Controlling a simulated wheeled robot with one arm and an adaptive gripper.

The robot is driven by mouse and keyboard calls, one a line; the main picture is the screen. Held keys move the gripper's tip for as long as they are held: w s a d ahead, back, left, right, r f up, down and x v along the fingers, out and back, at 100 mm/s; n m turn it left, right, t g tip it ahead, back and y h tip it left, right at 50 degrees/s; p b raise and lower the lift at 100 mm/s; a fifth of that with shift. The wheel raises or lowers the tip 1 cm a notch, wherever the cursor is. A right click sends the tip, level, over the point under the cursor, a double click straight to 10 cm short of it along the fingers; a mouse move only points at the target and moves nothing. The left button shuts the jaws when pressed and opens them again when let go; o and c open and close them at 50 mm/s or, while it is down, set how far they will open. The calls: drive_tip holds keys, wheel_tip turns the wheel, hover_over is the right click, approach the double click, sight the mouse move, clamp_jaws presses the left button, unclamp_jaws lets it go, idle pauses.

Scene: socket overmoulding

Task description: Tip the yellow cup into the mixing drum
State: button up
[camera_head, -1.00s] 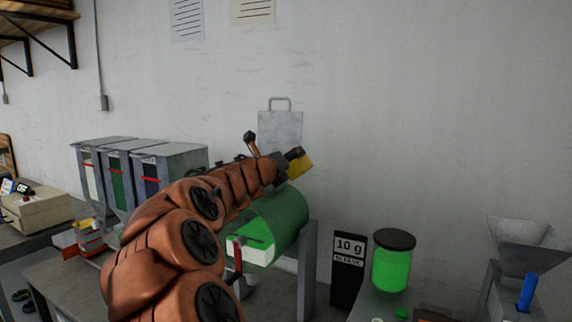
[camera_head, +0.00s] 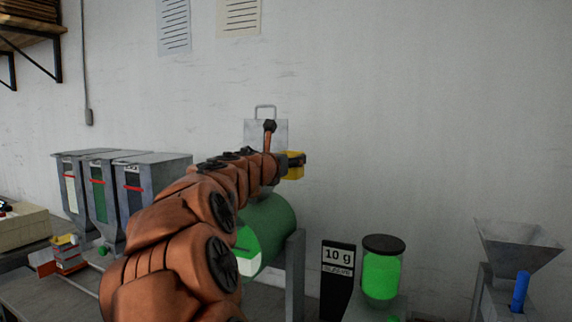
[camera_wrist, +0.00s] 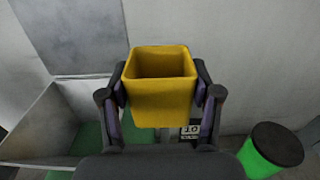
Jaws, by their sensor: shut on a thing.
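The yellow cup (camera_head: 293,172) is held by my gripper (camera_head: 299,160) above the right end of the green mixing drum (camera_head: 268,228). In the wrist view the square cup (camera_wrist: 160,97) sits between both fingers (camera_wrist: 161,100), which press on its sides. Its mouth shows and it looks about upright. I see no contents in it, but its bottom is hidden. Part of the drum's green surface (camera_wrist: 88,140) shows below and left of the cup. My arm hides the drum's left part in the head view.
A grey plate with a handle (camera_head: 266,133) stands up behind the drum. Grey hoppers (camera_head: 150,180) stand at left. A black "10 g" sign (camera_head: 337,275), a green jar with dark lid (camera_head: 382,268) and a metal funnel (camera_head: 515,245) are at right. The wall is close behind.

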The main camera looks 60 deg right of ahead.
drive_tip(key=shift+r, duration=0.1)
wheel_tip(320, 180, up, 4)
drive_tip(key=p, duration=0.4)
drive_tip(key=shift+r+p, duration=0.1)
drive_tip(key=shift+p, duration=0.25)
drive_tip(key=shift+w+a+f, duration=0.1)
drive_tip(key=shift+f, duration=0.1)
